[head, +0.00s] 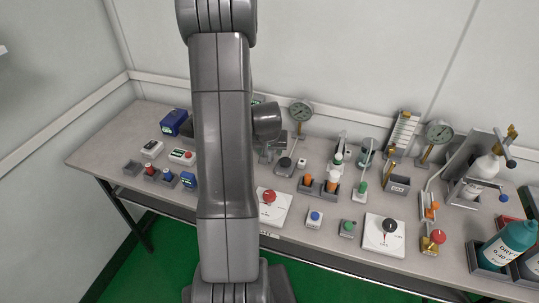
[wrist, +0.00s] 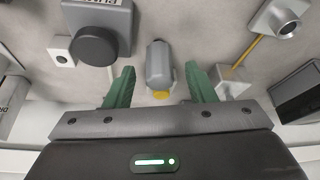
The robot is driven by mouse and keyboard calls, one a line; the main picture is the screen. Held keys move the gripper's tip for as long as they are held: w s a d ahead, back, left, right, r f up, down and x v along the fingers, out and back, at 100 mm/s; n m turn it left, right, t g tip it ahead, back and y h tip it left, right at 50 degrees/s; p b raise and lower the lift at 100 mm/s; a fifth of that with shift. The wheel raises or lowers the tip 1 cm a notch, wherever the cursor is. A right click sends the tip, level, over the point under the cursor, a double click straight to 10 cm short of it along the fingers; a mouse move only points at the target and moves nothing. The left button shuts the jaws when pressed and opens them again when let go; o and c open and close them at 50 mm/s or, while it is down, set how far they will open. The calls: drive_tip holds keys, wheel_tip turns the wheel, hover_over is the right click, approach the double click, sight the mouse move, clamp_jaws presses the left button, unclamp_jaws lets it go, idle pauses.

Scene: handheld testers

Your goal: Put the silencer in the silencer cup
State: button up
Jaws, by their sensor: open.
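My gripper (wrist: 160,88) is open, its two green fingers pointing down over the table in the wrist view. Between and slightly beyond the fingertips is a grey rounded cylinder with a yellow end (wrist: 159,62), which looks like the silencer. It shows clear space on both sides, so the fingers do not appear to touch it. A grey block with a round metal socket (wrist: 283,20) is at the upper right; I cannot tell whether it is the silencer cup. In the head view my arm hides the gripper and the silencer.
Near the right finger is a pale grey block (wrist: 232,83) with a thin yellow rod. A dark round knob on a grey block (wrist: 97,46) stands left. The head view shows a crowded grey table (head: 185,222) with gauges, bottles (head: 508,243) and a red-knobbed white box (head: 272,208).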

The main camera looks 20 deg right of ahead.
clamp_jaws()
